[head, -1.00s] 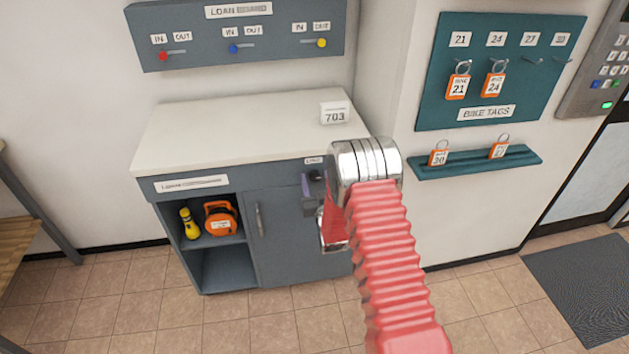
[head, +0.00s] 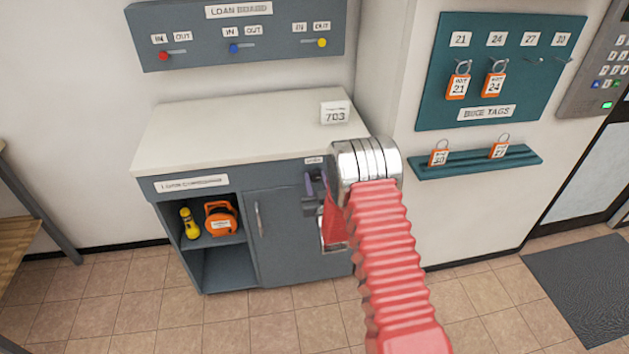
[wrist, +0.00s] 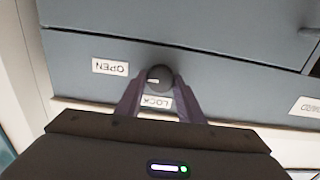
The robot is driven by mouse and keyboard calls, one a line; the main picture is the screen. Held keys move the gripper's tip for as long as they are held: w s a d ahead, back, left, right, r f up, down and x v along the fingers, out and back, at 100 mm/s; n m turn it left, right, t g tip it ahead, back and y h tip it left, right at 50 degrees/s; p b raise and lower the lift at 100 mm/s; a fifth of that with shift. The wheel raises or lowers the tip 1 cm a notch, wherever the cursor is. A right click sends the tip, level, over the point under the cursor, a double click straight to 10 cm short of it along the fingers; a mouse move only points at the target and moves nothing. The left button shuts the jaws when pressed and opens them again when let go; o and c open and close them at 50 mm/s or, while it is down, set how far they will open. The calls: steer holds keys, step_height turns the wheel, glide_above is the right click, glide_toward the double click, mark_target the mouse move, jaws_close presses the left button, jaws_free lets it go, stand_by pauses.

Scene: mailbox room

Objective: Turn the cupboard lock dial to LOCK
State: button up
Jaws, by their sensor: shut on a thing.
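The lock dial (wrist: 160,77) is a small dark round knob on the grey front of the cupboard (head: 290,235). In the wrist view an OPEN label (wrist: 110,67) is left of it and a LOCK label (wrist: 157,101) just below it, both upside down. A pale mark on the dial's face points left, toward the OPEN side. My gripper (wrist: 160,80) has a purple finger on each side of the dial and is shut on it. In the head view my gripper (head: 316,182) is at the cupboard's upper right front, partly hidden by my arm.
The cupboard's pale top (head: 240,120) carries a 703 sign (head: 335,113). An open shelf at left holds a yellow torch (head: 189,223) and an orange reel (head: 221,217). The bike tag board (head: 500,70) and its ledge (head: 475,162) are on the wall at right.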

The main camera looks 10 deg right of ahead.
steer(key=shift+a+n, duration=0.1)
steer(key=shift+n, duration=0.2)
steer(key=n, duration=0.8)
steer(key=shift+a+f+n, duration=0.1)
steer(key=shift+a+n, duration=0.05)
steer(key=shift+n, duration=0.25)
steer(key=n, duration=0.4)
steer(key=shift+a+f+n, duration=0.1)
steer(key=shift+n, duration=0.2)
steer(key=shift+f+n, duration=0.1)
steer(key=shift+n, duration=1.8)
steer(key=shift+s+a, duration=0.1)
steer(key=o, duration=0.8)
steer(key=shift+o, duration=1.2)
steer(key=shift+d, duration=0.2)
